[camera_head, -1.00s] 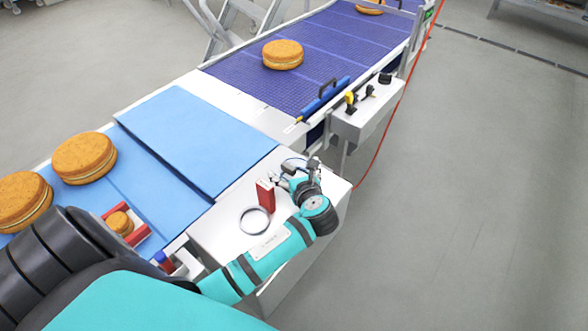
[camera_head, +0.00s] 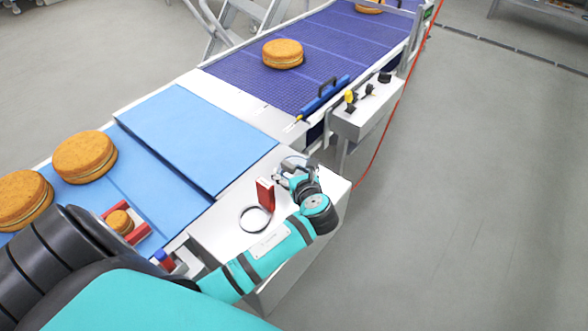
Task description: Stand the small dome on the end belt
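A small orange-brown round (camera_head: 120,221) with a slightly domed top, the likeliest small dome, sits between the red bars of a holder (camera_head: 140,234) on the blue belt at lower left. My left gripper (camera_head: 283,176) is at the end of the teal arm, over the white end table, close beside a red upright block (camera_head: 265,194). It is well to the right of the small round. Its fingers are small and overlap, so I cannot tell their opening. My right gripper is not in view. The purple belt (camera_head: 335,45) runs to the far end, beyond the blue belt (camera_head: 195,140).
Larger filled rounds lie on the blue belt (camera_head: 84,157) and the purple belt (camera_head: 282,54). A dark ring (camera_head: 255,219) lies on the white table (camera_head: 225,225).

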